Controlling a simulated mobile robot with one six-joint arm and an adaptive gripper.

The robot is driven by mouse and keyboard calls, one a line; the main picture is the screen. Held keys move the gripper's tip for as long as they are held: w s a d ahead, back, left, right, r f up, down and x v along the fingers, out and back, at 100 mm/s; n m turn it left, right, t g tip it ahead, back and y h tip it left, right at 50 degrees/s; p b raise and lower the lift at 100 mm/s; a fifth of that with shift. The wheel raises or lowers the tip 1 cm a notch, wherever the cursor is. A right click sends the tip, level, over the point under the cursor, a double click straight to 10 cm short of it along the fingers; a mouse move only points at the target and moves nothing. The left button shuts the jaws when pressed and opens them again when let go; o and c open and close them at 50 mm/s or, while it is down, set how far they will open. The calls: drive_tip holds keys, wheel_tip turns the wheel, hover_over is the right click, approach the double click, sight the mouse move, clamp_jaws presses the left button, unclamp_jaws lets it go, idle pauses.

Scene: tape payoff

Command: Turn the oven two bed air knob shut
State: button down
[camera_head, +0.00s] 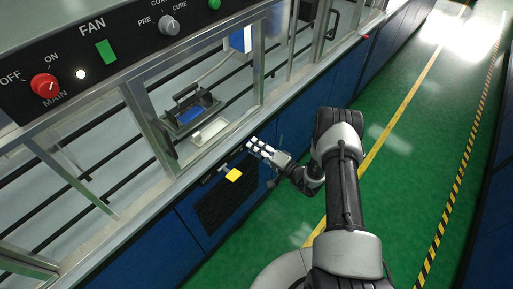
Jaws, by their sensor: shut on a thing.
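My gripper (258,148) is at the upper front of the blue cabinet, just under the steel ledge. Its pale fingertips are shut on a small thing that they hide. I cannot make out whether this is the bed air knob, and no label for it can be read.
A black control panel (125,45) with a red main knob (44,85) is at the upper left. A steel-framed enclosure holds a black-handled tray (190,112). A dark vent grille (222,208) is below the yellow piece. The green floor (395,150) to the right is clear.

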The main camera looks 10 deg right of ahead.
drive_tip(key=c, duration=1.3)
unclamp_jaws()
drive_tip(key=v, duration=1.2)
